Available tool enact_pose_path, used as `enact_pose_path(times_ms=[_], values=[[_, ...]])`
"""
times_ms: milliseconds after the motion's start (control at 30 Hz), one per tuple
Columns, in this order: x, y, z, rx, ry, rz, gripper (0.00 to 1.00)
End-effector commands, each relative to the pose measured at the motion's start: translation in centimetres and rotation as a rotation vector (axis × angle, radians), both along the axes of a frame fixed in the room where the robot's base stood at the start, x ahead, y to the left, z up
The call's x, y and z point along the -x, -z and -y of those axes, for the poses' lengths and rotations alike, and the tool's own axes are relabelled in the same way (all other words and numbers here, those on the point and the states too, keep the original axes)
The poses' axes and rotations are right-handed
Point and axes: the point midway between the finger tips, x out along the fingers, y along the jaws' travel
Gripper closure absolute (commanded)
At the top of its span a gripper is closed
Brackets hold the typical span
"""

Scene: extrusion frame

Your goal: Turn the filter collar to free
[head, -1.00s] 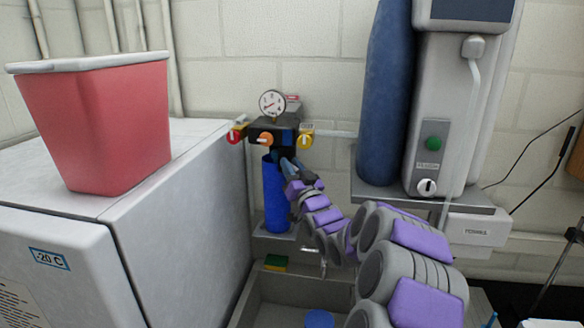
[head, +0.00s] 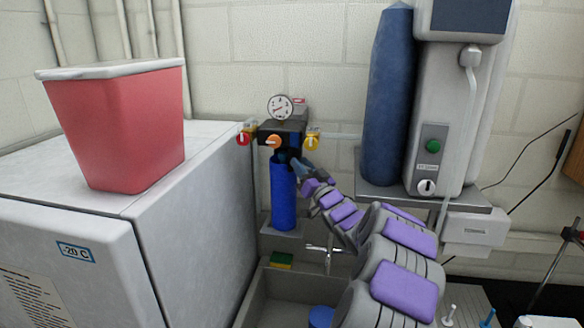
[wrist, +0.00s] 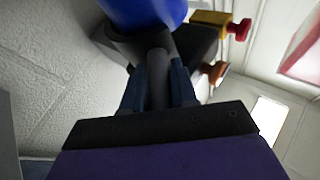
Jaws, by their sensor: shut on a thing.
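The filter is a blue cylinder (head: 283,195) hanging upright below a dark valve head (head: 283,128). Its dark collar (head: 282,158) sits at the top of the cylinder, partly hidden by my gripper in the head view. In the wrist view the collar (wrist: 122,42) is a dark ring against the blue cylinder (wrist: 140,12), with a dark grey handle (wrist: 158,72) sticking out from it. My gripper (head: 297,164) reaches the collar from the right. In the wrist view my gripper (wrist: 158,92) has its two fingers shut on the handle, one each side.
A round gauge (head: 281,106) tops the valve head, with a red knob (head: 243,138), an orange knob (head: 273,141) and a yellow valve (head: 312,139). A freezer (head: 190,215) bearing a red bin (head: 125,125) stands left. A sink with a tap (head: 326,252) lies below.

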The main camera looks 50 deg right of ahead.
Motion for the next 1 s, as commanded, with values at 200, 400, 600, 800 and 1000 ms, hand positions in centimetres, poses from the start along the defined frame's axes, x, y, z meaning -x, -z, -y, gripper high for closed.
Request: enact_pose_path(times_ms=[200,400,600,800,1000], values=[[0.1,-0.3,0.0,0.003,0.004,0.006,0.68],[0.0,-0.2,-0.1,0.001,0.003,0.002,0.52],[0.0,0.0,-0.2,0.000,0.002,0.001,0.52],[1.3,0.5,-0.3,0.000,0.007,0.000,0.52],[4.7,2.1,-1.1,-0.002,0.007,0.000,0.52]])
